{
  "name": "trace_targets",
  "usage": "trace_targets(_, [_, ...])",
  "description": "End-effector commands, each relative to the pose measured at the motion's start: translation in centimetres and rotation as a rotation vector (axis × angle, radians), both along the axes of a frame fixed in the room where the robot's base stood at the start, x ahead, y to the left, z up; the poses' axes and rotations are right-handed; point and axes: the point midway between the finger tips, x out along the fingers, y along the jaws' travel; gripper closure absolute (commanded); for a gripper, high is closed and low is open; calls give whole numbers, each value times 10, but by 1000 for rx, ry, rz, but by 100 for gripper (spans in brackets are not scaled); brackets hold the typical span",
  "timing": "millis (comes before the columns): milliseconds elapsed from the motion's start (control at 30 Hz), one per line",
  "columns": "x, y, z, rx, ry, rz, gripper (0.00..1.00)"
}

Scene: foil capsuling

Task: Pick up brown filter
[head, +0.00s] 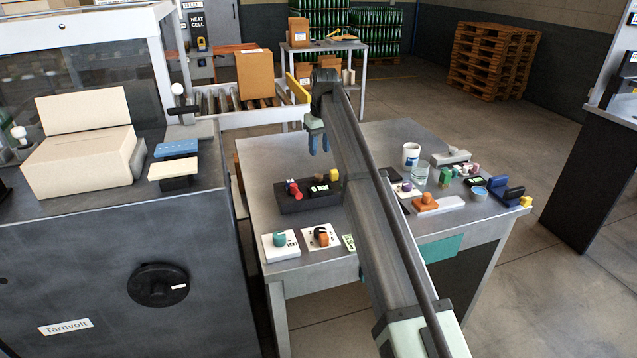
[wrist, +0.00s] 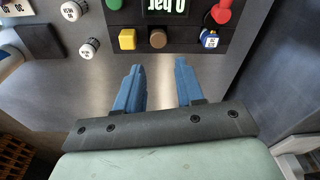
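In the head view my gripper (head: 319,149) hangs above the table, behind the tray.
The tray also holds a red piece (wrist: 222,11) and a "0 bar" display (wrist: 166,8). A white cup (head: 411,155), a clear glass (head: 419,175) and several small items crowd the table's right side. The table behind the tray is clear.

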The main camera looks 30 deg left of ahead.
Motion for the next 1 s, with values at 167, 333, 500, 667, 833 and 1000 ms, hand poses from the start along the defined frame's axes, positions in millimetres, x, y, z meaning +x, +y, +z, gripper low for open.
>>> trace_targets(167, [1, 3, -32, 0, 1, 0, 62])
trace_targets(333, [3, 5, -52, 1, 1, 0, 62])
trace_targets(500, [4, 5, -58, 1, 0, 0, 62])
trace_targets(667, [4, 5, -74, 0, 1, -1, 62])
trace_targets(833, [6, 6, -96, 1, 1, 0, 62])
trace_targets(1000, [7, 7, -106, 1, 0, -1, 62])
